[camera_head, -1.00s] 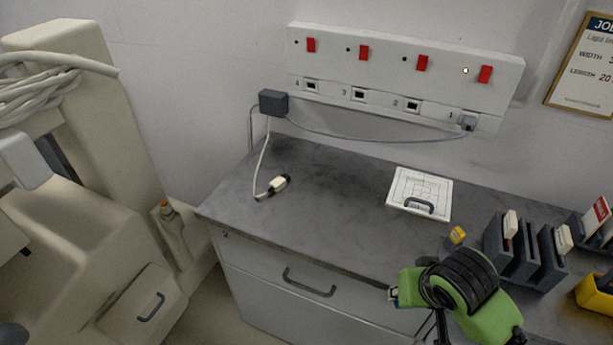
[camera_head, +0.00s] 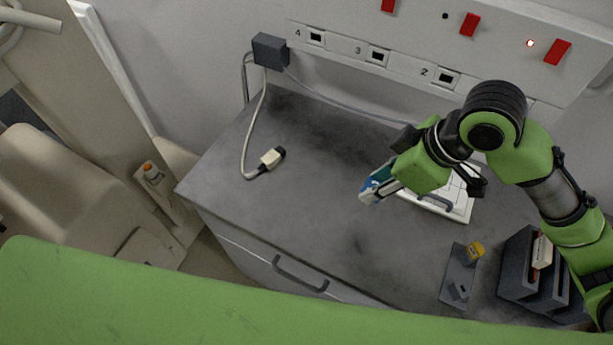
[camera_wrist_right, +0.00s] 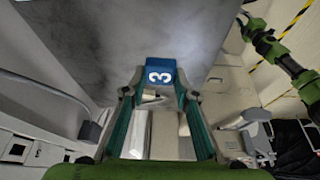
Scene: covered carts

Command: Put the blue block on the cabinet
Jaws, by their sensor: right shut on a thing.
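A blue block (camera_wrist_right: 161,72) with a white "3" is held between the fingertips of my right gripper (camera_wrist_right: 158,88) in the right wrist view. In the head view the right gripper (camera_head: 376,190) is above the cabinet top, and a small blue part of the block shows at its fingers. I cannot tell the exact height of the block over the top. My left gripper is not in view.
A white square plate with a handle (camera_head: 455,203) lies on the top, partly behind my right arm. A cable connector (camera_head: 270,159) lies at the left. Dark holders (camera_head: 530,265) and a yellow item (camera_head: 475,250) stand at the right. The top's middle is clear.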

